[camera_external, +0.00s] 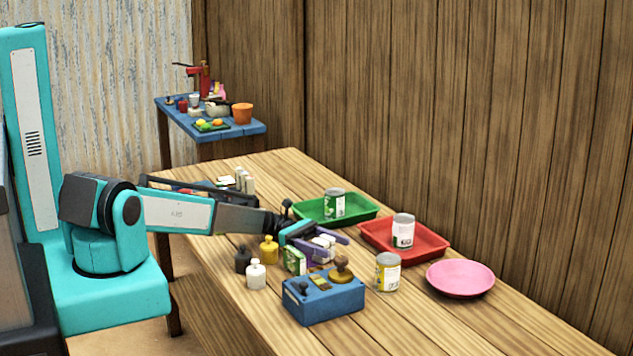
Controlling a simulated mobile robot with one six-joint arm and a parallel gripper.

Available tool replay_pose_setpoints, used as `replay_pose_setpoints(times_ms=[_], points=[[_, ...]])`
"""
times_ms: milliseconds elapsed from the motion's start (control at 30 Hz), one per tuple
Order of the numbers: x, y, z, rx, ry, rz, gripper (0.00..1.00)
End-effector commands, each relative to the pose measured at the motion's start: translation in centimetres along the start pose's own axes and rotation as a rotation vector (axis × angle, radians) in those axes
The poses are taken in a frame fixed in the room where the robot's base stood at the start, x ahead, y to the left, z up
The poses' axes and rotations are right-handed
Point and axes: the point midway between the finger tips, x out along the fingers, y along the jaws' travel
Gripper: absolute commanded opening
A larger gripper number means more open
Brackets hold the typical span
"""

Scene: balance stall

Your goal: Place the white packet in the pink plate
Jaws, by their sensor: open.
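The pink plate (460,279) lies on the wooden table at the right, and it looks empty. Small white items (325,241) show between or just beyond the fingers. They may be white packets, but the fingers partly hide them and I cannot tell whether they touch. Several upright white pieces (245,181) stand farther back, behind my arm.
A blue box (323,302) with knobs, a yellow-labelled can (388,272), small bottles (256,275) and a green-white carton (294,261) stand close by. Green (363,211) and red (432,246) trays hold cans behind. The table's front right is clear.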

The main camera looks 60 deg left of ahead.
Motion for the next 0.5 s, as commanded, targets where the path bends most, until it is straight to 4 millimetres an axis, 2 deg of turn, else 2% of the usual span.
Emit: replay_pose_setpoints(times_ms=[300, 500], points=[[-4.1, 0.0, -0.3, 0.000, 0.001, 0.000, 0.65], [-5.7, 0.0, -0.2, 0.000, 0.000, -0.001, 0.65]])
